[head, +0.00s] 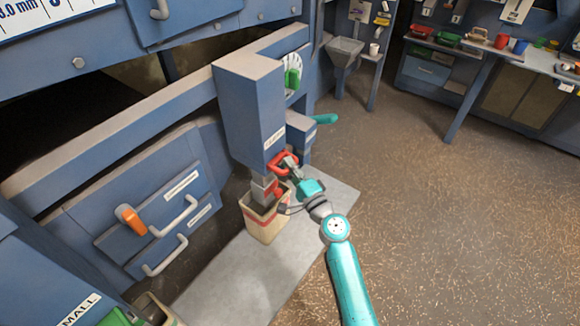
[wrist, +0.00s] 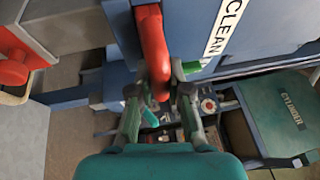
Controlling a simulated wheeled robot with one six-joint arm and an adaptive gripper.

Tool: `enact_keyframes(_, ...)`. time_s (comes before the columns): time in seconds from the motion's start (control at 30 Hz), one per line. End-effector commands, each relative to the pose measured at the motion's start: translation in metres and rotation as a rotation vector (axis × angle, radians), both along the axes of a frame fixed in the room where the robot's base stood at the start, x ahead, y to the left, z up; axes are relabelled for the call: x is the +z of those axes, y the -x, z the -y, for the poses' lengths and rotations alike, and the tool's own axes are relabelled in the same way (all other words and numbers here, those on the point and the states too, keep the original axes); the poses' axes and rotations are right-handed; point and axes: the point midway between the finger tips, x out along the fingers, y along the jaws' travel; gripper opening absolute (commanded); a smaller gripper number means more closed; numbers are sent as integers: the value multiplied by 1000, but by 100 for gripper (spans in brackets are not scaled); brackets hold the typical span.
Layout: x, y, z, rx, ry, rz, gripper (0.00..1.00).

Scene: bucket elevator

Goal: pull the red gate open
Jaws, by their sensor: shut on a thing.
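The red gate handle (head: 279,160) is a red loop low on the front of a blue column (head: 250,110) labelled CLEAN. It also shows in the wrist view (wrist: 152,45) as a thick red bar running down between my fingers. My gripper (head: 289,167) is shut on this handle, with one finger on each side of its lower end in the wrist view (wrist: 160,93). The gate plate itself cannot be made out.
A grey spout (head: 264,188) with a red knob hangs over a cream bin (head: 265,225) close below my gripper. Blue drawers with an orange lever (head: 131,219) stand at left. A teal handle (head: 326,119) juts out behind. Floor at right is clear.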

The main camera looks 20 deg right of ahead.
Motion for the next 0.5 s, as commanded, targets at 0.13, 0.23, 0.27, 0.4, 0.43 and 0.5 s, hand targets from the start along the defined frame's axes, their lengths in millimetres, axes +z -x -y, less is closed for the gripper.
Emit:
enact_keyframes(0.13,-1,4,3,-1,0,-1,0)
enact_keyframes(0.23,-2,17,14,-4,0,-2,0)
enact_keyframes(0.27,-2,22,17,-4,-1,-3,0)
enact_keyframes(0.4,-2,43,32,-4,-1,-3,0)
enact_keyframes(0.43,-2,46,34,-4,-1,-3,0)
enact_keyframes(0.5,-1,50,37,-3,-1,-2,0)
